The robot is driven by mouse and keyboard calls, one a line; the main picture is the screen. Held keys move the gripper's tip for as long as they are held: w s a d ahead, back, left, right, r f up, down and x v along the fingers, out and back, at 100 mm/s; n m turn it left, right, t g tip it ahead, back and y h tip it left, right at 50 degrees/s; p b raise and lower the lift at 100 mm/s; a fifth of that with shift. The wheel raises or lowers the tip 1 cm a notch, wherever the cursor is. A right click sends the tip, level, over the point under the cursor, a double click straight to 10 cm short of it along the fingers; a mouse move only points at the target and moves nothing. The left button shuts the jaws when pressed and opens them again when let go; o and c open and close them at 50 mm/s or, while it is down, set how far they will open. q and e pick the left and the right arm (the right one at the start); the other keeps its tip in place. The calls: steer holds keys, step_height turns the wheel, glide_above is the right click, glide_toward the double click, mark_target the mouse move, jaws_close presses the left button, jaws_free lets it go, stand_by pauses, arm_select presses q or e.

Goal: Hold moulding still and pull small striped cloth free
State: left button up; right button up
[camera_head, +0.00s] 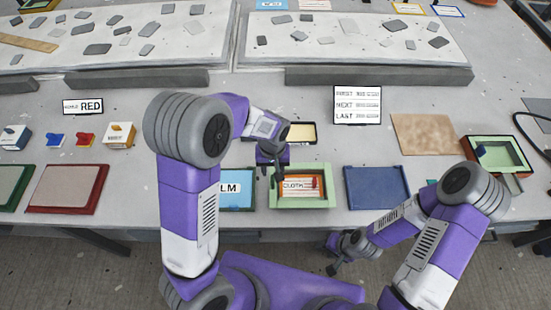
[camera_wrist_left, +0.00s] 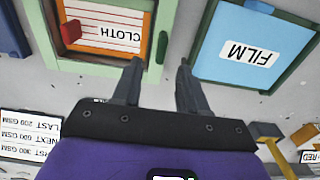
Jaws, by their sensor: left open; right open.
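The moulding is a pale green frame (camera_head: 302,203) with an orange-brown inside, at the table's front edge. The small striped cloth (camera_head: 313,183), white with orange lines and marked CLOTH, lies inside it; it also shows in the left wrist view (camera_wrist_left: 105,18), with a red piece (camera_wrist_left: 70,32) on it. My left gripper (camera_head: 275,179) is open and empty, pointing down at the frame's left rear corner. In the left wrist view its fingertips (camera_wrist_left: 158,64) are beside the frame; contact cannot be told. My right gripper (camera_head: 332,270) is open and empty, low in front of the table edge.
A blue FILM tray (camera_head: 235,202) stands just left of the frame and a dark blue panel (camera_head: 376,188) just right.

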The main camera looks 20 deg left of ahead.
mark_target(273, 179)
arm_select(q)
steer(key=f, duration=0.3)
steer(key=f+b, duration=0.1)
steer(key=f, duration=0.2)
steer(key=shift+s+f, duration=0.2)
steer(key=shift+f, duration=0.2)
steer(key=shift+c, duration=0.3)
jaws_close()
stand_by(0.5)
